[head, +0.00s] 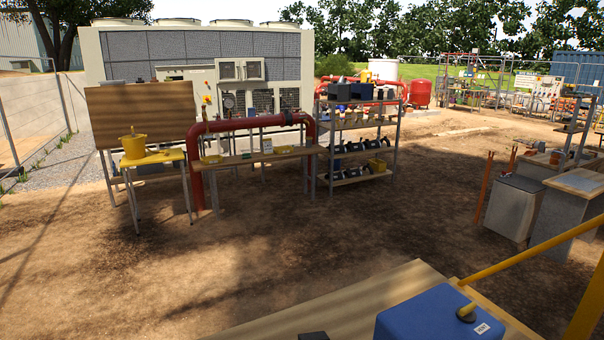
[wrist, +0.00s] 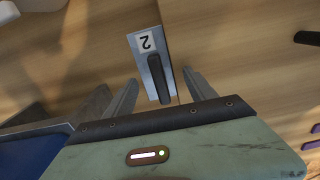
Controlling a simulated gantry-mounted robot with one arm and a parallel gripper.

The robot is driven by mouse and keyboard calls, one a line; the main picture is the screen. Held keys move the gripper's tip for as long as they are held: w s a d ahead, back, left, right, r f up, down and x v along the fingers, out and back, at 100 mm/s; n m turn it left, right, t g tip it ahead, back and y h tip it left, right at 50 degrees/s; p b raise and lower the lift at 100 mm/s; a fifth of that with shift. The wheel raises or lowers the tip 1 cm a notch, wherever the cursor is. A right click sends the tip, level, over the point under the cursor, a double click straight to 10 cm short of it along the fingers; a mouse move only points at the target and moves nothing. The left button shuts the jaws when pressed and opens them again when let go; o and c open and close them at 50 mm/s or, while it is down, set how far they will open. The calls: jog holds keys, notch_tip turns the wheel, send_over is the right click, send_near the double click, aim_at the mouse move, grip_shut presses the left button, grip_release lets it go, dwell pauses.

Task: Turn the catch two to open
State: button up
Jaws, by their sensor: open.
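Catch two shows in the wrist view as a grey metal plate (wrist: 143,50) with a white label reading 2, upside down in the picture. Its dark lever (wrist: 158,78) lies lengthwise along the plate, slightly slanted. My gripper (wrist: 160,77) is open, with one finger on each side of the lever and a visible gap on both sides. I cannot tell how far above the board the fingertips are. The plate sits on a wooden board (wrist: 217,45) beside a seam. The catch and my gripper do not show in the head view.
In the head view, a blue box (head: 425,318) labelled VENT stands on a near wooden surface (head: 330,300). In the wrist view, a dark handle-like piece (wrist: 308,38) is at the upper right.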

jog(key=shift+r+p, duration=2.5)
jog(key=shift+r, duration=1)
